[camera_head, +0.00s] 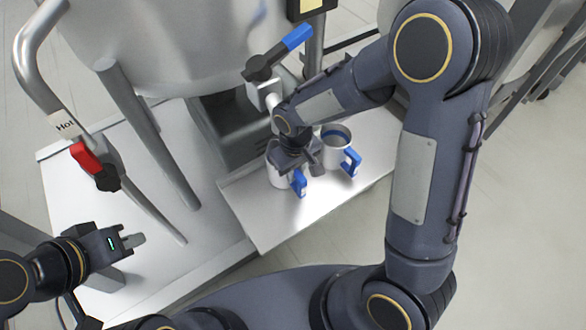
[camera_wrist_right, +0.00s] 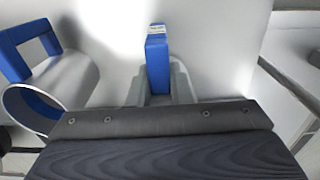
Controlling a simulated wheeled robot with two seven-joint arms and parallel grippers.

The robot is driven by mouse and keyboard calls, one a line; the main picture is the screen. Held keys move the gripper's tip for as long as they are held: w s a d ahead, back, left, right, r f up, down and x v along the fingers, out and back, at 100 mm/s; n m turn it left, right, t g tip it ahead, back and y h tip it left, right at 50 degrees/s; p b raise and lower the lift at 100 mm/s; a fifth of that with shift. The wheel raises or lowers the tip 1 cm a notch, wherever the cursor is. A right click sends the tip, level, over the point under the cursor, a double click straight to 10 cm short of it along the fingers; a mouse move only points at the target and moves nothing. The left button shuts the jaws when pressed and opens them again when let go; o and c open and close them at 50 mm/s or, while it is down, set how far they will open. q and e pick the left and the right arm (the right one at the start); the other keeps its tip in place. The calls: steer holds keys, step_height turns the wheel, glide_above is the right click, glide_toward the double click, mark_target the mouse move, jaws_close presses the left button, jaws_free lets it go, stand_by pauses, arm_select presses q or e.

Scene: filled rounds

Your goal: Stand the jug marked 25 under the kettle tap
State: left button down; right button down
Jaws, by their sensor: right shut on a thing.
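My right gripper (camera_head: 308,165) is shut on the blue handle (camera_wrist_right: 157,62) of a steel jug (camera_head: 276,176). The jug stands upright on, or just above, the pale shelf (camera_head: 258,226), partly hidden by my gripper. A small label shows on top of the handle, but I cannot read it. A second steel jug (camera_head: 338,150) with a blue handle stands to its right; it also shows at the left of the right wrist view (camera_wrist_right: 70,78). The kettle tap (camera_head: 262,92), with a blue lever, is just above my right wrist. My left gripper (camera_head: 138,240) is empty, away from the jugs.
The large steel kettle (camera_head: 170,45) fills the back left, with a leg (camera_head: 150,135) coming down to the white platform (camera_head: 85,190). A pipe marked Hot (camera_head: 38,80) with a red lever stands at the left. The shelf front is clear.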

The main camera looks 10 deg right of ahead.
steer(key=shift+f, duration=0.45)
steer(key=shift+r, duration=0.15)
steer(key=shift+f, duration=0.2)
steer(key=c, duration=1.3)
jaws_free()
arm_select(q)
steer(key=shift+w+f, duration=0.1)
steer(key=shift+f, duration=0.25)
